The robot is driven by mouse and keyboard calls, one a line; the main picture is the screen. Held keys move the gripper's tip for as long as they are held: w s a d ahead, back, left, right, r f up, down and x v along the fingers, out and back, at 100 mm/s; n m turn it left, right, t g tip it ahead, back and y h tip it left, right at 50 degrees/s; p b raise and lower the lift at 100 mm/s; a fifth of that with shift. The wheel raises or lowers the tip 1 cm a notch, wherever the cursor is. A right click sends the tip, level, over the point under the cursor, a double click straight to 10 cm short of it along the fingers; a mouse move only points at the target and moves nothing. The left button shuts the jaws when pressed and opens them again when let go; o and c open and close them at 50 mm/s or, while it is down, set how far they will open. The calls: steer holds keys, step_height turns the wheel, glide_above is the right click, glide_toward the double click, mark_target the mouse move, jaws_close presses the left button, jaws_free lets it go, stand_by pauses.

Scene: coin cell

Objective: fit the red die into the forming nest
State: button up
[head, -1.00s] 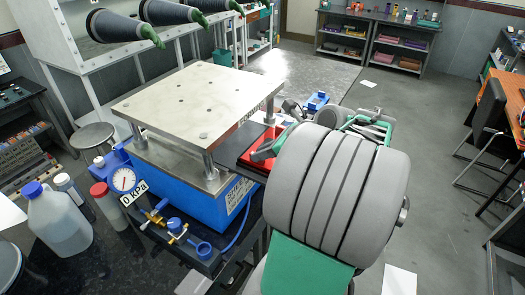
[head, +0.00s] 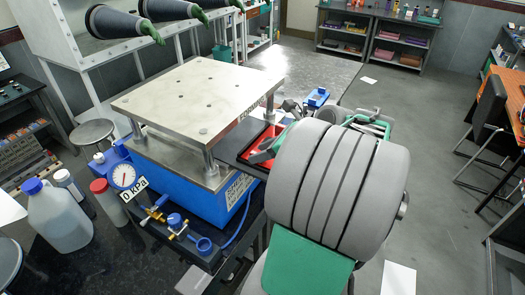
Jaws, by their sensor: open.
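A red piece (head: 257,158), which I take to be the red die, shows in part at the right side of the blue press, beside a dark flat plate (head: 234,143). My gripper (head: 268,146) is at the red piece with its jaws open. A grey finger lies over or close above the red surface; I cannot tell whether it touches. My large grey arm link hides most of the gripper and the right part of the red piece. I cannot make out the forming nest for certain.
The blue press (head: 205,192) has a steel top plate (head: 195,95) on posts, close left of my gripper. A gauge (head: 123,176) reading 0 kPa and brass valves stand at its front. A jug (head: 60,222) and bottles are at left. A small blue object (head: 317,97) lies behind the gripper.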

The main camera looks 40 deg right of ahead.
steer(key=v, duration=0.7)
steer(key=shift+s+r, duration=0.3)
